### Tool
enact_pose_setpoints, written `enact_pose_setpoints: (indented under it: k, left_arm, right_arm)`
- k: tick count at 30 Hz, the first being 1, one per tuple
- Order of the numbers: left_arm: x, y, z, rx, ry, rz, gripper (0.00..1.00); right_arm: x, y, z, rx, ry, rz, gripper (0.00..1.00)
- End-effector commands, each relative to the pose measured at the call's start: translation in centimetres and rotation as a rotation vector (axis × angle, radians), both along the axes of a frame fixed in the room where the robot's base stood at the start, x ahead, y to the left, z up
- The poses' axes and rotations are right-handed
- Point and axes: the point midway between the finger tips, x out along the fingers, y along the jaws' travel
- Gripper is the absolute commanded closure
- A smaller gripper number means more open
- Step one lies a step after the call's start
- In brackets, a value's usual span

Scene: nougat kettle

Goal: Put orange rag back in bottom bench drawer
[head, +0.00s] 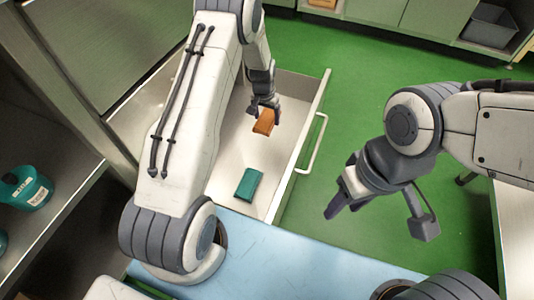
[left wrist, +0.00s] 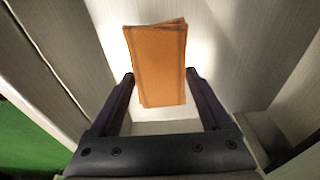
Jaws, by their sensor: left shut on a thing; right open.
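The folded orange rag (head: 264,122) is in my left gripper (head: 264,106), inside the outline of the open white drawer (head: 228,150). In the left wrist view the rag (left wrist: 157,62) sits between the two dark fingers of my left gripper (left wrist: 160,92), which is shut on it. The pale drawer interior shows around it; I cannot tell whether the rag touches the drawer floor. My right gripper (head: 345,200) is open and empty, to the right of the drawer over the green floor.
A folded teal cloth (head: 249,185) lies in the drawer's near part. The drawer handle (head: 314,145) sticks out over the green floor (head: 365,85). A teal container (head: 27,188) stands on a shelf at left. A grey bin (head: 488,27) is at the far right.

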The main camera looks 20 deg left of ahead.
Motion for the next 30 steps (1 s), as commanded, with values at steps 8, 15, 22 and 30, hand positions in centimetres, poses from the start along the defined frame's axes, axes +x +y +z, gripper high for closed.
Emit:
enact_pose_setpoints:
  k: [8,15,22,30]
  left_arm:
    - [0.2,0.2,-3.8,0.0,0.001,0.008,0.79]
    - [0.2,0.2,-7.6,0.0,0.0,0.008,0.79]
    - [0.1,0.1,-10.4,0.0,0.003,0.008,0.79]
    - [0.2,0.2,-12.5,0.0,-0.001,0.008,0.79]
  right_arm:
    - [0.0,0.0,-2.7,0.001,-0.001,0.0,0.5]
    - [0.0,0.0,-4.7,0.001,-0.001,0.0,0.5]
    - [0.0,0.0,-6.4,0.001,-0.001,0.0,0.5]
    - [0.0,0.0,-7.5,0.0,0.0,0.0,0.5]
